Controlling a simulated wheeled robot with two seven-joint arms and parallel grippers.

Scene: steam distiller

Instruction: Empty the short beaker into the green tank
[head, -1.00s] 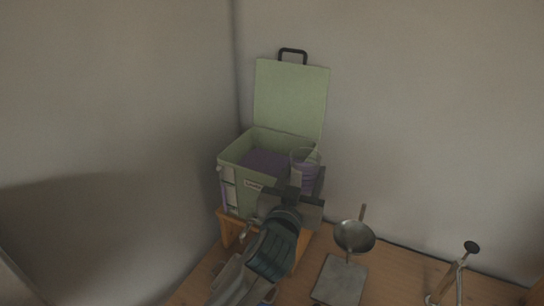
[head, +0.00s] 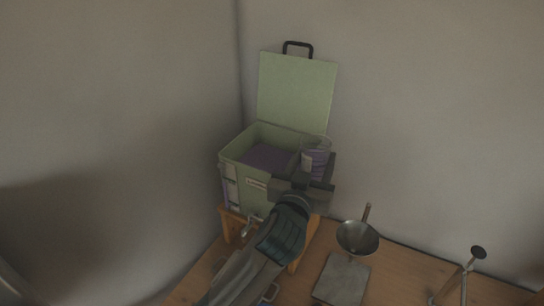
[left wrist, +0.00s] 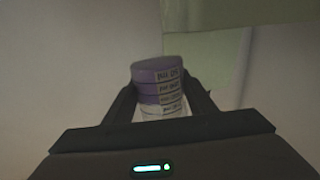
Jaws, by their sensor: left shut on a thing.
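The green tank (head: 247,198) stands open at the back, with purple liquid (head: 268,157) inside and its lid (head: 297,90) raised behind it. My left gripper (head: 316,170) is shut on the short beaker (head: 316,155), a clear cup holding purple liquid. The gripper holds it at the right side of the tank, near the rim, and it looks about upright. In the left wrist view the beaker (left wrist: 158,85) sits between the fingers, with purple contents and printed markings. Whether it touches the tank cannot be told. My right gripper is not in view.
The tank stands on a small wooden stand (head: 228,217) in the wall corner. To the right are a metal funnel (head: 357,237), a grey plate (head: 341,279) and a thin-legged stand with a black knob (head: 478,252) on the wooden table (head: 395,275).

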